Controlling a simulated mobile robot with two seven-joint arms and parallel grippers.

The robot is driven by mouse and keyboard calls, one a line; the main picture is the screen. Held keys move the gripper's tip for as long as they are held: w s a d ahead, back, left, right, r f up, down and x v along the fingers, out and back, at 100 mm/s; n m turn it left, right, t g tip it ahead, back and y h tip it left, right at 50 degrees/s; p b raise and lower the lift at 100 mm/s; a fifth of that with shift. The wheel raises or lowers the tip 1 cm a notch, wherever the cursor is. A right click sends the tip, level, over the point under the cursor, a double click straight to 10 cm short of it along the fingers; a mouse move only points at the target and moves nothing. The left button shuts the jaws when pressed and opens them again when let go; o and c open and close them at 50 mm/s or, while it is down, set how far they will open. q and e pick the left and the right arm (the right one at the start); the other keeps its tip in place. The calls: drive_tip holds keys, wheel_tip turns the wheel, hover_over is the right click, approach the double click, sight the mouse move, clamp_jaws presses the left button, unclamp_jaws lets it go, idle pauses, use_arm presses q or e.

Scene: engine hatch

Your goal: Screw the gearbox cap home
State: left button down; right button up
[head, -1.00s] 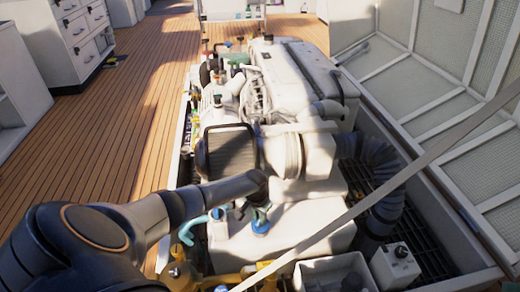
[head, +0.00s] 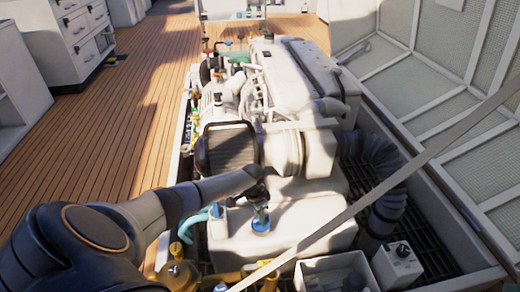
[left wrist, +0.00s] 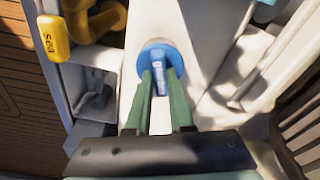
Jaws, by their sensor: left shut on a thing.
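The gearbox cap (head: 261,226) is a round blue cap on top of the white gearbox housing (head: 300,222), in the lower middle of the head view. In the left wrist view the cap (left wrist: 158,49) shows as a blue disc with a raised, lighter blue grip bar. My left gripper (head: 260,210) comes down on the cap from above. Its two green fingers (left wrist: 161,85) are shut on the cap's grip bar, one on each side. The cap's underside and thread are hidden. My right gripper is not in view.
A yellow tag (left wrist: 55,38) and yellow pipe (left wrist: 104,20) are beside the housing. A pale strut (head: 370,194) crosses diagonally on the right. A white bin (head: 336,272) stands in front.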

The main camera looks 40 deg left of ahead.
use_arm(q)
drive_tip(key=shift+a, duration=0.1)
drive_tip(key=shift+f+m+b, duration=0.1)
drive_tip(key=shift+m+b, duration=0.25)
drive_tip(key=shift+m, duration=0.25)
drive_tip(key=shift+m+h+b, duration=0.3)
drive_tip(key=shift+m+b, duration=0.5)
drive_tip(key=shift+m, duration=1.5)
drive_tip(key=c, duration=0.7)
unclamp_jaws()
drive_tip(key=shift+o, duration=0.3)
drive_tip(key=o, duration=0.5)
